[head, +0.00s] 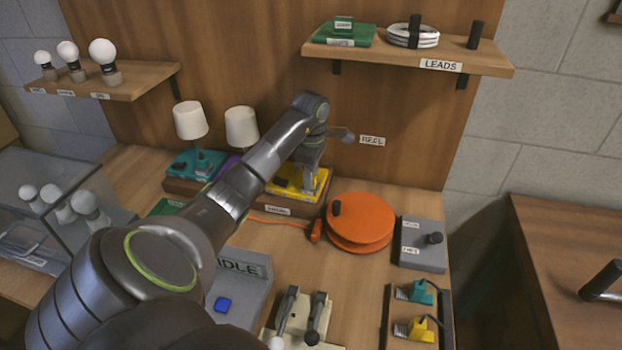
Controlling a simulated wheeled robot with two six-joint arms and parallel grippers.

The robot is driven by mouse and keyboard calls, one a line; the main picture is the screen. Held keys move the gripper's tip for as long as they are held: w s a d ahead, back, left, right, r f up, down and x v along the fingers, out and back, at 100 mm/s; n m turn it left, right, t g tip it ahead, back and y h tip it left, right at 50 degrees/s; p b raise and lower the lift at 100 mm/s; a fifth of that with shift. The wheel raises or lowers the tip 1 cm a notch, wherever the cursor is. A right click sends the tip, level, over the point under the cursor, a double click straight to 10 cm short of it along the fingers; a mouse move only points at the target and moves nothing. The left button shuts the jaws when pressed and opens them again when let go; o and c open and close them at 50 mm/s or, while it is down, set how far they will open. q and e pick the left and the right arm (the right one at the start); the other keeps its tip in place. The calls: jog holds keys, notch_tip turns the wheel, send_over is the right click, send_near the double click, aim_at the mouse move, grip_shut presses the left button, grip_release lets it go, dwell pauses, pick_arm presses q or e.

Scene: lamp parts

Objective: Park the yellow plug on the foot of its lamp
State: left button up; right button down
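The yellow lamp foot (322,184) sits on a wooden plinth at the back, partly hidden by my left arm. My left gripper (306,186) points down at this foot. Its fingertips are small and dark, so I cannot tell whether they touch the foot or hold anything. A yellow plug (419,330) with a dark cord lies in a dark-edged tray at the front right, below a teal plug (420,293). No gripper is near it. My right gripper is not in view.
Two white-shaded lamps, one on a teal foot (184,166), stand left of the yellow foot. An orange cable reel (362,217) and a grey box (423,257) stand to the right. The leads shelf (480,60) overhangs the back. Two levers (301,312) stand in front.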

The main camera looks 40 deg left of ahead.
pick_arm(q)
jog(key=shift+o, duration=1.3)
jog(key=shift+a, duration=0.1)
jog(key=shift+r, duration=0.15)
jog(key=shift+r, duration=0.25)
notch_tip(320, 180, up, 7)
jog(key=p, duration=0.6)
jog(key=shift+f, duration=0.1)
jog(key=shift+f, duration=0.1)
